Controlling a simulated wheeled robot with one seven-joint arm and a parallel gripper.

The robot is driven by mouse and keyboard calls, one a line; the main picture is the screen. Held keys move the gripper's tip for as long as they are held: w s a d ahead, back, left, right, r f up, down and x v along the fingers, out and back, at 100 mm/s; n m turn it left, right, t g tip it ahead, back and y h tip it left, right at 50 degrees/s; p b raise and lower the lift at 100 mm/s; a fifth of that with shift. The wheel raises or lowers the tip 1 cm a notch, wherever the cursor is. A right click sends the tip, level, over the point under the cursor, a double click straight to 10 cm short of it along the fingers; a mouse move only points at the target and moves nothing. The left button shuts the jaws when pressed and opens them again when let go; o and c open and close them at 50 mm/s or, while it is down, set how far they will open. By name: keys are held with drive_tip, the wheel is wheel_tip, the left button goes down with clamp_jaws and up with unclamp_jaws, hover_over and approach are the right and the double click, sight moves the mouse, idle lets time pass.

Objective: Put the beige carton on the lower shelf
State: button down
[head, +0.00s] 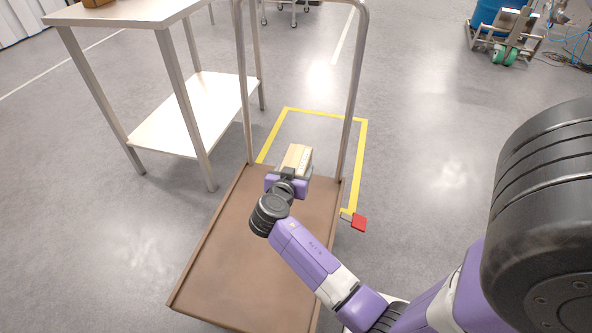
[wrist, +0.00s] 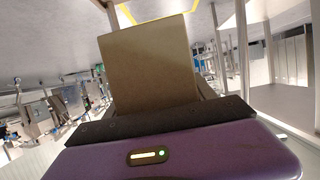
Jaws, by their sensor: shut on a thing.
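The beige carton (head: 297,158) is held in my gripper (head: 288,174), which is shut on it above the far end of a brown flatbed cart (head: 240,270). In the wrist view the carton (wrist: 150,65) fills the upper middle, in front of the dark jaw edge. The lower shelf (head: 200,110) is a pale board low between the legs of a table at the upper left. It lies to the left of my gripper, beyond the cart's upright handle, and it looks bare. The fingertips are mostly hidden by the carton and wrist.
The cart's metal handle (head: 362,80) stands between my gripper and the far floor. The table top (head: 130,12) overhangs the lower shelf, and its legs (head: 187,105) stand at the corners. A red pedal (head: 359,222) sticks out at the cart's right.

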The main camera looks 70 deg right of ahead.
drive_tip(key=c, duration=1)
unclamp_jaws()
clamp_jaws()
